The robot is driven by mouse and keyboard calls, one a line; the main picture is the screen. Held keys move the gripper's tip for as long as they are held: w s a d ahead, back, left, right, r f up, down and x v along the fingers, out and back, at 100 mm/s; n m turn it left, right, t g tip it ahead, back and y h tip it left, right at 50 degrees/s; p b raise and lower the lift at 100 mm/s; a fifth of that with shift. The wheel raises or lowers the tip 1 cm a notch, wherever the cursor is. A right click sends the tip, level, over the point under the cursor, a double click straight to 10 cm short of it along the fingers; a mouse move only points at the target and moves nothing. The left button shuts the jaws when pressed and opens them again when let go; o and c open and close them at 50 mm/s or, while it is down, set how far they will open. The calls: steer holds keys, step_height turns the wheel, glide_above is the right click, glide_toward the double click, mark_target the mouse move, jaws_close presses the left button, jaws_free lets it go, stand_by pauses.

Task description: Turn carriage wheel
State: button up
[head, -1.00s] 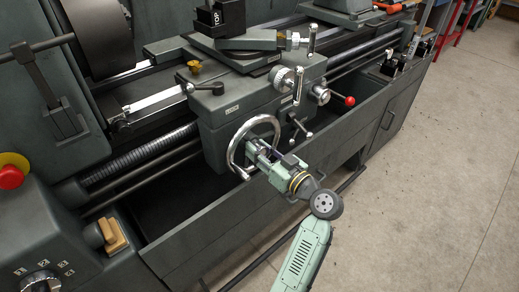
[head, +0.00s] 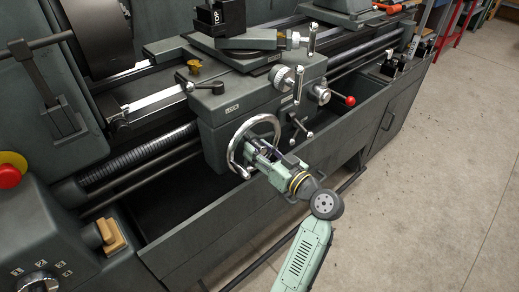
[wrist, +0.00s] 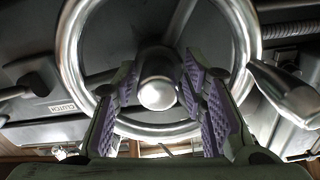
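The carriage wheel (head: 274,121) is a shiny metal ring on the front of the grey-green lathe carriage. In the wrist view its rim (wrist: 250,45) arcs around the fingers and its rounded hub (wrist: 157,94) is in the middle. Its metal handle (wrist: 288,95) sticks out at the right of the rim. My gripper (head: 258,156) is in front of the wheel. In the wrist view its purple-padded fingers (wrist: 160,100) are spread, with the hub between them. I cannot tell whether a pad touches the hub. The head view shows part of the wheel hidden by my gripper.
A lever with a red knob (head: 350,101) and a smaller lever (head: 300,127) stand right of the wheel. The chip tray wall (head: 225,230) runs below my gripper. An emergency button (head: 9,175) is at far left. The floor (head: 420,190) at right is clear.

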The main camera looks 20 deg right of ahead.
steer(key=shift+o, duration=0.8)
steer(key=v, duration=1.2)
